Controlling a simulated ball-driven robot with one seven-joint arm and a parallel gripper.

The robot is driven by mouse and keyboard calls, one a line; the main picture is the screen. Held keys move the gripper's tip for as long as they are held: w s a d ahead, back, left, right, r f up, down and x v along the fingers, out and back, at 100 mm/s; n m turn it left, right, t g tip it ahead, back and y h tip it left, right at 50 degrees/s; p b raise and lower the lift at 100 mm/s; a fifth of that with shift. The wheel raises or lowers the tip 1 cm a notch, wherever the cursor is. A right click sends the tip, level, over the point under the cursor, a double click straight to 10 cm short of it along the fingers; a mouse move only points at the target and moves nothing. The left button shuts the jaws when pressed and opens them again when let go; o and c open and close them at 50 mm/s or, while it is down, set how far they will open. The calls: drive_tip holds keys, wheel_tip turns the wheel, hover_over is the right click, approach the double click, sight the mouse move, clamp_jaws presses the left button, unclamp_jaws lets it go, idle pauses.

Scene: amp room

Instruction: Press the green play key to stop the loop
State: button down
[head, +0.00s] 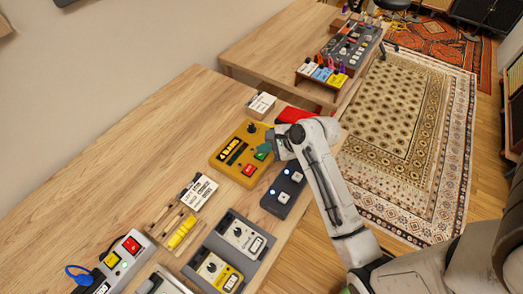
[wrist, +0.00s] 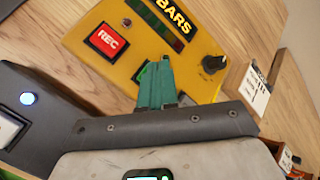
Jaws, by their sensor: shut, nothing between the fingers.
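The yellow looper box (head: 228,157) lies on the wooden table in the head view, and its yellow face (wrist: 100,52) fills the upper middle of the wrist view. It bears a red REC key (wrist: 108,40), a dark bar display (wrist: 158,22) and a black knob (wrist: 213,63). My gripper (wrist: 160,66), with teal fingers, is shut and empty, its tips over the box beside the REC key. A sliver of the green play key (wrist: 141,74) shows left of the fingers; the rest is hidden behind them. I cannot tell whether the fingertips touch it.
A dark pedal with lit switches (head: 283,190) stands right of the box, close to my arm. A red object (head: 295,114) and a white label card (head: 260,104) stand behind. Several pedals and a wooden rack (head: 176,229) stand in front. Bare table lies to the left.

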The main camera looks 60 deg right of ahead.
sight(264, 155)
drive_tip(key=shift+r+p, duration=0.4)
drive_tip(key=shift+r, duration=0.1)
wheel_tip(264, 155, up, 3)
drive_tip(key=p, duration=0.3)
drive_tip(key=shift+r+p, duration=0.5)
drive_tip(key=shift+r, duration=0.5)
